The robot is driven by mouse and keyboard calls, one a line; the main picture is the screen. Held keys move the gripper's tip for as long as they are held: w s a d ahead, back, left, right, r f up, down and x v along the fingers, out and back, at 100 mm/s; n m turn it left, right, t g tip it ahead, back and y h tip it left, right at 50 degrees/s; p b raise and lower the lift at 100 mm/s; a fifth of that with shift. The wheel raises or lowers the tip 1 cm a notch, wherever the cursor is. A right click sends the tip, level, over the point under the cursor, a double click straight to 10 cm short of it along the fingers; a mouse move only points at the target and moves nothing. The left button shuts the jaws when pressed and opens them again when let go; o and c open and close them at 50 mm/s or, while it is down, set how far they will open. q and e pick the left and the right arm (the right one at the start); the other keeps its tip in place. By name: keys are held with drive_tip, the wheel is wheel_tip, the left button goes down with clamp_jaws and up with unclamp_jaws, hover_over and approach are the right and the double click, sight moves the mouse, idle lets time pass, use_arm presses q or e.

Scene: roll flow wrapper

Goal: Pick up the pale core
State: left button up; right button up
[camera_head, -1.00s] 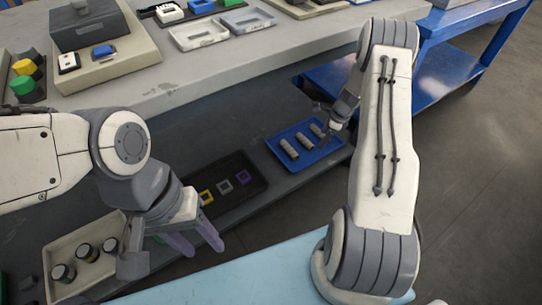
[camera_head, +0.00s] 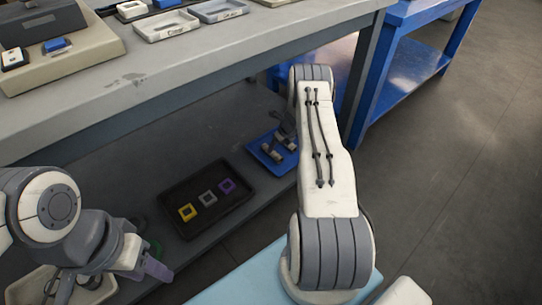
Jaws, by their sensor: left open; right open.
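The pale cores (camera_head: 266,147) lie on a blue tray (camera_head: 262,159) on the lower shelf. They are small cylinders, partly covered by my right arm and gripper, so I cannot tell them all apart. My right gripper (camera_head: 284,139) is over the tray, small and partly hidden by its own arm; it is open, and I cannot tell whether it touches a core. My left gripper (camera_head: 152,270) is open and empty at the lower left, with purple fingers, well away from the blue tray.
A black tray (camera_head: 200,226) with yellow, grey and purple square frames sits left of the blue tray. A pale bin (camera_head: 30,285) is at the lower left. The grey bench top (camera_head: 200,58) overhangs the shelf. A blue table (camera_head: 405,85) stands at the upper right.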

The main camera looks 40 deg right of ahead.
sight(274, 151)
drive_tip(key=f+b, duration=0.2)
drive_tip(key=w+a+f+b, duration=0.1)
drive_tip(key=f, duration=0.1)
drive_tip(key=shift+w, duration=0.1)
drive_tip(key=shift+w+f+b, duration=0.15)
drive_tip(key=shift+f+b, duration=0.15)
drive_tip(key=shift+d, duration=0.1)
drive_tip(key=shift+r, duration=0.1)
drive_tip(key=shift+w, duration=0.1)
clamp_jaws()
